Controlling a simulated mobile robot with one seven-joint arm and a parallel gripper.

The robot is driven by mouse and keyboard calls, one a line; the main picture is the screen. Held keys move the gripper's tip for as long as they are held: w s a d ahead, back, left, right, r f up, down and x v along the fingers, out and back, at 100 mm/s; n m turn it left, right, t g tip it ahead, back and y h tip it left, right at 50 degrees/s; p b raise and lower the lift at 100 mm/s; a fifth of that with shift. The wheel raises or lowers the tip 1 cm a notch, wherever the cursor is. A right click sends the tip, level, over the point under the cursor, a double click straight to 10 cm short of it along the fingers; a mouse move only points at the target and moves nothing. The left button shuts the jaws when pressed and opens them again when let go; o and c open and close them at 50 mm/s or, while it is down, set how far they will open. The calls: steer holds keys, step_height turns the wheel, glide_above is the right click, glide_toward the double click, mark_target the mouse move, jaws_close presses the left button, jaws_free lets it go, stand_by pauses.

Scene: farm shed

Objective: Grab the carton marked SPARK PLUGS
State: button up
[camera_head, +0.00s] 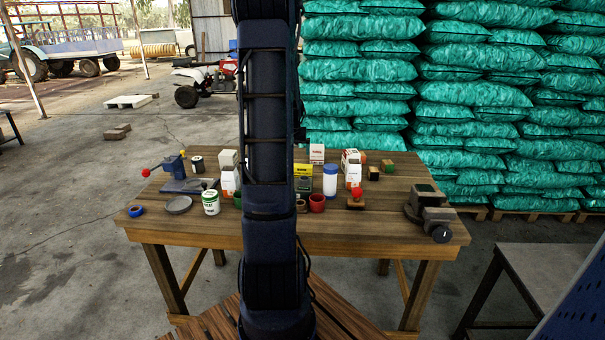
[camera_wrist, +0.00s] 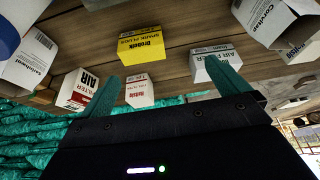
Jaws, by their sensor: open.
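The carton marked SPARK PLUGS is a yellow box (camera_wrist: 141,44), seen upside down near the top middle of the wrist view. It stands on the wooden table. In the head view a yellow carton (camera_head: 303,169) shows just right of my arm, partly hidden by it. My gripper (camera_wrist: 161,69) is open and empty, with its two teal fingers wide apart. The carton shows beyond the fingertips, in the gap between them, and no finger touches it. In the head view my arm hides the gripper.
In the wrist view, two AIR FILTER cartons (camera_wrist: 75,90) (camera_wrist: 213,64) and a red-and-white carton (camera_wrist: 140,91) are near the fingers. In the head view, a white bottle (camera_head: 330,181), red cup (camera_head: 317,204) and green-labelled can (camera_head: 211,203) stand on the table (camera_head: 390,226).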

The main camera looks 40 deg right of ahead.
glide_toward(302, 166)
steer(key=f, duration=0.2)
steer(key=shift+m, duration=0.3)
steer(key=shift+d+x, duration=0.15)
steer(key=shift+x, duration=2.5)
steer(key=shift+d+x, duration=0.15)
steer(key=shift+x, duration=2.55)
steer(key=shift+w+r, duration=0.1)
steer(key=shift+c, duration=0.4)
steer(key=c, duration=0.9)
steer(key=shift+o, duration=0.2)
steer(key=shift+r, duration=0.1)
